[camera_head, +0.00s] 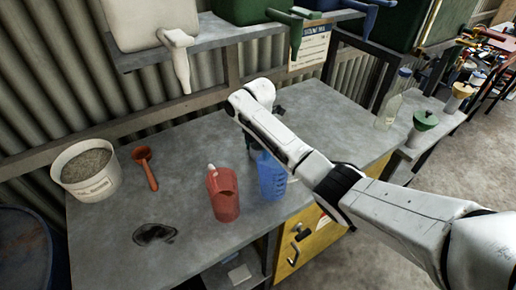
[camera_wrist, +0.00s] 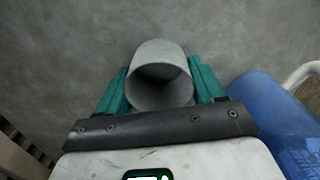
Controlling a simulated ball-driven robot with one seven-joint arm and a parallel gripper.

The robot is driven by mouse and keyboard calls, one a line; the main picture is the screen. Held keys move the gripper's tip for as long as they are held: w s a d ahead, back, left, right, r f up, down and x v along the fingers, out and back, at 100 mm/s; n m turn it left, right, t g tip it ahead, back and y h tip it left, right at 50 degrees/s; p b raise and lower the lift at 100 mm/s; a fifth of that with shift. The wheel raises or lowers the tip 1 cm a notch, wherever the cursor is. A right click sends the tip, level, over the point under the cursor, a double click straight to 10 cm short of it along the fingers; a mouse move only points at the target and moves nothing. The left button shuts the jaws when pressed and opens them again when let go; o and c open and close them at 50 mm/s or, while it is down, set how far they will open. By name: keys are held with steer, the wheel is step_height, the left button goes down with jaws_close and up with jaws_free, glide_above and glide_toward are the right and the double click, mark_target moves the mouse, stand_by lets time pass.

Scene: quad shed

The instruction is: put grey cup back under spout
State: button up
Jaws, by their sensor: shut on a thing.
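The grey cup (camera_wrist: 160,55) is between the two teal fingers of my gripper (camera_wrist: 160,88) in the wrist view, with its open mouth facing the camera. My gripper is shut on it. In the head view the cup is hidden by my arm; only a dark bit of the gripper (camera_head: 249,141) shows, over the bench behind the blue jug. Three tanks on the shelf have spouts: a white spout (camera_head: 179,62) at left, a green spout (camera_head: 296,36) in the middle and a blue spout (camera_head: 371,12) at right.
A red jug (camera_head: 223,196) and a blue jug (camera_head: 271,176) stand close together at the bench front; the blue one is right beside my gripper. The grey bench (camera_head: 185,145) is clear under the white spout.

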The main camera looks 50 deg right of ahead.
steer(key=shift+f, duration=0.3)
steer(key=shift+c, duration=0.2)
steer(key=shift+f, duration=0.1)
steer(key=shift+c, duration=0.5)
steer(key=o, duration=1.2)
steer(key=shift+r+p, duration=0.85)
steer(key=shift+r, duration=5.3)
